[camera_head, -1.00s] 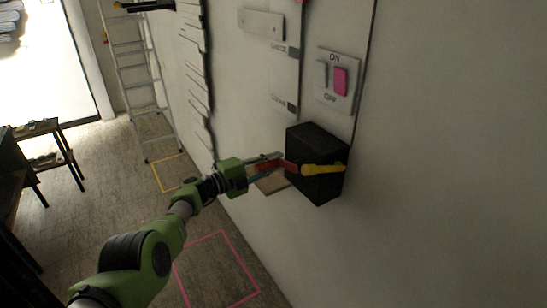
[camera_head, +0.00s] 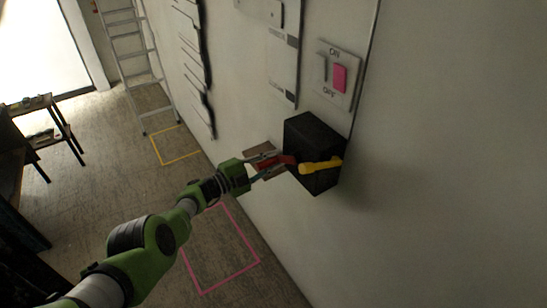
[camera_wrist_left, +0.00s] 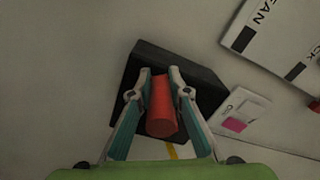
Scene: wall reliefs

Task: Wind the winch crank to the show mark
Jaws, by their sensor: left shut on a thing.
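The winch is a black box (camera_head: 313,150) on the wall, with a yellow crank arm (camera_head: 321,165) across its face and a red handle (camera_head: 279,162). My left gripper (camera_head: 284,160) is shut on the red handle, left of the box. In the left wrist view the red handle (camera_wrist_left: 161,110) lies between the two fingers, with the black box (camera_wrist_left: 203,90) behind. A pale strip (camera_head: 284,60) on the wall above carries dark labels, one ending in "CK" in the wrist view. I cannot make out a show mark. My right gripper is out of view.
An ON/OFF panel (camera_head: 336,72) with a pink switch is above the box. A ladder (camera_head: 137,62) leans at the back left. Yellow and pink outlines (camera_head: 230,275) mark the clear floor.

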